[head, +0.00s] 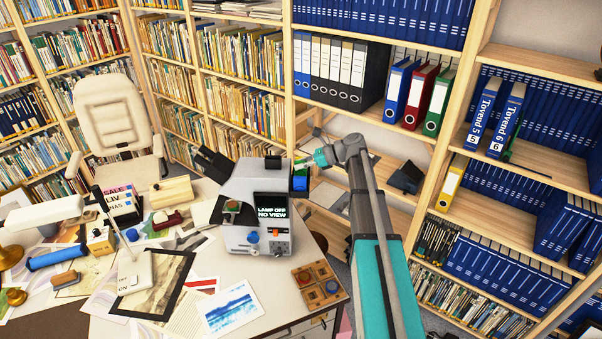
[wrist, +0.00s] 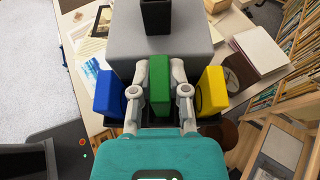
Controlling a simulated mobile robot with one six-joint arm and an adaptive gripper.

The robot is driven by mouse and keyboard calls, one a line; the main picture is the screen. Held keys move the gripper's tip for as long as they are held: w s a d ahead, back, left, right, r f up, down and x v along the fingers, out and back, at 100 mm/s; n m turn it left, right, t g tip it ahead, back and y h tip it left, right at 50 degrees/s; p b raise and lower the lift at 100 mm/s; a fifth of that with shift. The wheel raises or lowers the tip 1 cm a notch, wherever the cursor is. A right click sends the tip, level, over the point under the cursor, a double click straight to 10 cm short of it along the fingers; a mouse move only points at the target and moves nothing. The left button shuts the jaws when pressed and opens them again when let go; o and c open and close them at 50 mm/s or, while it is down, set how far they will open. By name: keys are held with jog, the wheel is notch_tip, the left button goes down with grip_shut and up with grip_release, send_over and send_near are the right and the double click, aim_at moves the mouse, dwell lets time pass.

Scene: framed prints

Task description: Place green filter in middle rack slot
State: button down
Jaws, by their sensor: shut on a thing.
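My gripper (wrist: 161,76) is shut on the green filter (wrist: 158,95), an upright block between its two fingers in the wrist view. The green filter is between the blue filter (wrist: 109,94) on the left and the yellow filter (wrist: 212,92) on the right. The dark rack (wrist: 208,119) shows below them against the grey machine; my gripper hides most of its middle, so I cannot tell how deep the green filter sits. In the head view my gripper (head: 322,157) is at the machine's right side, beside the blue filter (head: 300,183).
The grey machine (head: 240,190) stands on the desk, its screen (head: 272,205) reading "LAMP OFF NO VIEW". A wooden tray (head: 318,283) with round pieces lies at the desk's front right. Prints and a lamp (head: 45,212) crowd the left. Shelves (head: 440,150) stand behind.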

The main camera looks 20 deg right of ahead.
jog(key=shift+f+b, duration=0.6)
jog(key=shift+f, duration=0.35)
jog(key=shift+f, duration=0.15)
jog(key=c, duration=0.6)
grip_release()
jog(key=shift+s+d+r+p, duration=0.15)
jog(key=shift+d+r+p, duration=0.2)
jog(key=shift+d+r, duration=0.15)
jog(key=p+v, duration=0.4)
jog(key=v, duration=0.6)
jog(key=shift+s+d, duration=0.2)
jog(key=shift+d, duration=0.2)
